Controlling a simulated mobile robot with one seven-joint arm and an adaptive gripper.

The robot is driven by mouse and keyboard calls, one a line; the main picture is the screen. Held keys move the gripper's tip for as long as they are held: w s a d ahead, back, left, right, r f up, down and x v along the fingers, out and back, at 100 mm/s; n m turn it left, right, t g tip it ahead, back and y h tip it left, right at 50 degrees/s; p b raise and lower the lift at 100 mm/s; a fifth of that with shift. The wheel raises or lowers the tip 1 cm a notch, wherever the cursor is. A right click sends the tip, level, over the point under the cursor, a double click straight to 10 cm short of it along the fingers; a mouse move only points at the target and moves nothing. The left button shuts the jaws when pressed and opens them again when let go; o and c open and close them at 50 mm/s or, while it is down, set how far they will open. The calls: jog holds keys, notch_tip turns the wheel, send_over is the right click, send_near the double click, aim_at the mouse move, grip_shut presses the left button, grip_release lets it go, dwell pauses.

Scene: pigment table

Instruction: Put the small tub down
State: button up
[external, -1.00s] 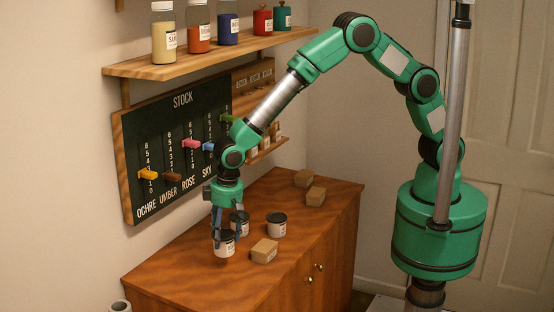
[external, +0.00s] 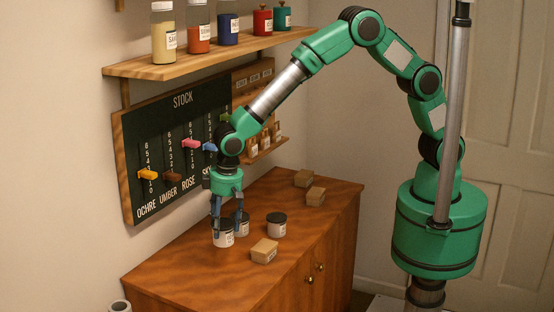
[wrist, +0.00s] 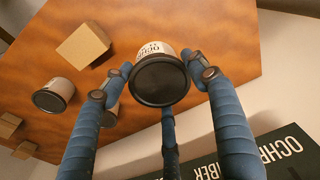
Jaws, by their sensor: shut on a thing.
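A small white tub with a black lid and an OCHRE label (wrist: 160,80) is between the fingers of my gripper (wrist: 160,75), upper middle in the wrist view. It also shows in the external view (external: 223,239), at or just above the wooden cabinet top (external: 200,285); I cannot tell whether it touches. My gripper (external: 224,217) points down and is shut on it. A similar tub (external: 243,228) stands close behind, partly hidden by the fingers. Another (external: 277,229) stands to the right, upright and apart.
A cardboard box (external: 264,251) lies right of the held tub. Two more boxes (external: 316,196) (external: 303,178) lie at the back. The STOCK board (external: 165,150) with coloured sliders is on the wall at left. The front left of the cabinet top is clear.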

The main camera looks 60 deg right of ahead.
aim_at(222, 222)
jog(key=shift+r, duration=0.1)
jog(key=shift+r, duration=0.6)
notch_tip(222, 222, up, 4)
jog(key=shift+f, duration=0.1)
jog(key=d+m, duration=0.2)
jog(key=d, duration=1.6)
jog(key=s+d+m+b, duration=0.1)
jog(key=s+d, duration=0.3)
jog(key=d, duration=0.7)
jog(key=s+d+m, duration=0.1)
jog(key=s+d, duration=0.3)
jog(key=d, duration=0.7)
notch_tip(222, 222, down, 10)
jog(key=shift+w, duration=0.3)
jog(key=w+a, duration=0.2)
jog(key=w, duration=0.5)
jog(key=w+a+f+b, duration=0.1)
jog(key=w+a, duration=0.1)
jog(key=w, duration=0.6)
jog(key=shift+w+f, duration=0.2)
jog(key=shift+w, duration=0.05)
